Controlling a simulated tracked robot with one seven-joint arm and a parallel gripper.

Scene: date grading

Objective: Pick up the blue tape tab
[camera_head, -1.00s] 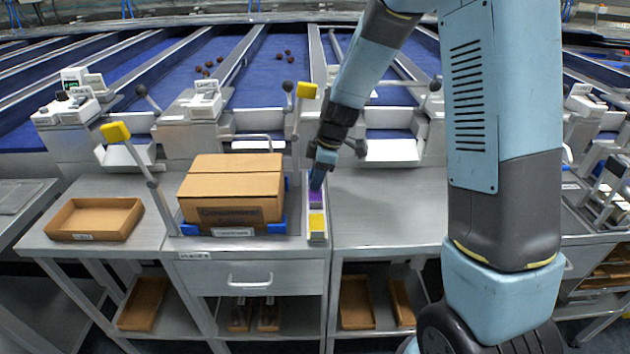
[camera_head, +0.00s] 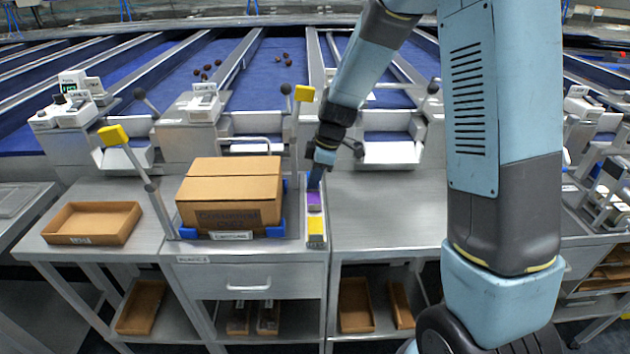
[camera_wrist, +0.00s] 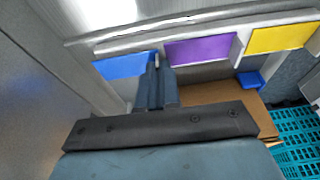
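The blue tape tab (camera_wrist: 122,66) shows in the wrist view at the left end of a pale dispenser strip. A purple tab (camera_wrist: 200,48) and a yellow tab (camera_wrist: 284,37) are to its right. My gripper (camera_wrist: 157,66) has its narrow fingers close together at the blue tab's right end. I cannot tell whether they pinch it. In the head view my gripper (camera_head: 315,182) reaches down to the far end of the strip, beyond the purple tab (camera_head: 314,199) and yellow tab (camera_head: 316,226). It largely hides the blue tab there.
A closed cardboard box (camera_head: 228,190) sits in a blue-cornered holder just left of the strip. A shallow brown tray (camera_head: 75,239) lies at the far left. The metal bench right of the strip (camera_head: 385,215) is clear. A yellow-topped lever (camera_head: 304,95) stands close behind the strip.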

